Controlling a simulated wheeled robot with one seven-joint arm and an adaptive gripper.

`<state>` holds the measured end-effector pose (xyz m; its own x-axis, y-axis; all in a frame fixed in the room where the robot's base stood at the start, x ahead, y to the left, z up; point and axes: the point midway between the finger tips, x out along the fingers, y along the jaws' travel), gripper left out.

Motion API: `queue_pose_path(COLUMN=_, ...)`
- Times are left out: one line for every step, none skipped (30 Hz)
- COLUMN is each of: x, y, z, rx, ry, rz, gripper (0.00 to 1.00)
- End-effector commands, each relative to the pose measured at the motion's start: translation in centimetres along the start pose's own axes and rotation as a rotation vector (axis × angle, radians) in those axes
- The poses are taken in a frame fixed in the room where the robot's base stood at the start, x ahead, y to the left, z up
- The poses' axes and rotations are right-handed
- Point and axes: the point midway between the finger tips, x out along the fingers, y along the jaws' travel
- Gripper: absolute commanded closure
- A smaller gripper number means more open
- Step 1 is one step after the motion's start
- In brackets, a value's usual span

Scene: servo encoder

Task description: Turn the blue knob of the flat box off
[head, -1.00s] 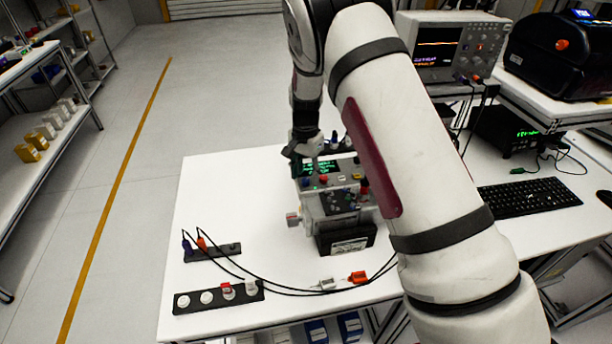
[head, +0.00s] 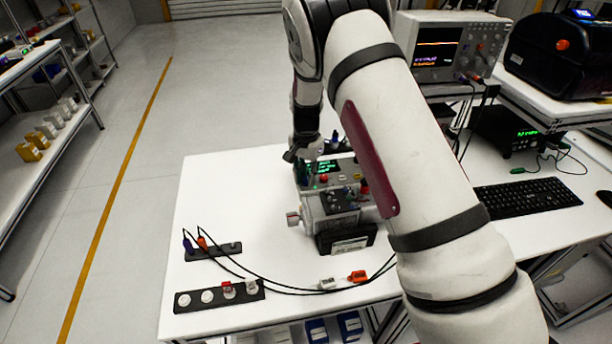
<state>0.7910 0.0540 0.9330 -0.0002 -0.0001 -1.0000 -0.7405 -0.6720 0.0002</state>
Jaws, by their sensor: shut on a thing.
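The flat box (head: 334,180) stands near the back of the white table, with a lit green display and small coloured controls on top. My gripper (head: 302,172) points down at the left end of this box, beside the display. It is shut, and the blue knob lies hidden at its fingertips. The fingers are small and dark here, so the knob's angle cannot be read. My arm covers the right part of the box.
A grey test rig (head: 335,204) with a black block (head: 346,240) stands just in front of the box. Cables run from a small black strip (head: 213,252) across the front of the table. A black holder (head: 218,296) lies front left.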

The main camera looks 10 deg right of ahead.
Motion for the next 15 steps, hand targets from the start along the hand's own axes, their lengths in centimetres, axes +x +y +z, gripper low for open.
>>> queue_pose_path(x=0.03, y=-0.06, z=0.00, rx=-0.011, ry=-0.001, rz=-0.001, gripper=1.00)
queue_pose_path(x=0.05, y=-0.07, z=0.00, rx=-0.021, ry=-0.001, rz=-0.001, gripper=1.00)
queue_pose_path(x=0.06, y=-0.09, z=0.00, rx=-0.037, ry=-0.001, rz=-0.001, gripper=1.00)
queue_pose_path(x=0.07, y=-0.09, z=-0.02, rx=-0.050, ry=-0.001, rz=-0.001, gripper=1.00)
queue_pose_path(x=0.07, y=-0.09, z=-0.05, rx=-0.066, ry=0.000, rz=-0.001, gripper=1.00)
queue_pose_path(x=0.07, y=-0.09, z=-0.09, rx=-0.088, ry=0.000, rz=-0.001, gripper=1.00)
queue_pose_path(x=0.07, y=-0.11, z=-0.11, rx=-0.107, ry=0.000, rz=-0.002, gripper=1.00)
queue_pose_path(x=0.07, y=-0.12, z=-0.11, rx=-0.128, ry=0.000, rz=-0.002, gripper=1.00)
queue_pose_path(x=0.08, y=-0.12, z=-0.10, rx=-0.159, ry=0.000, rz=-0.002, gripper=1.00)
queue_pose_path(x=0.09, y=-0.11, z=-0.12, rx=-0.182, ry=0.000, rz=-0.002, gripper=1.00)
queue_pose_path(x=0.11, y=-0.12, z=-0.12, rx=-0.208, ry=0.000, rz=-0.002, gripper=1.00)
queue_pose_path(x=0.12, y=-0.15, z=-0.11, rx=-0.244, ry=0.000, rz=-0.002, gripper=1.00)
queue_pose_path(x=0.10, y=-0.16, z=-0.12, rx=-0.271, ry=0.000, rz=-0.003, gripper=1.00)
queue_pose_path(x=0.09, y=-0.15, z=-0.15, rx=-0.299, ry=0.000, rz=-0.003, gripper=1.00)
queue_pose_path(x=0.10, y=-0.12, z=-0.16, rx=-0.337, ry=0.000, rz=-0.003, gripper=1.00)
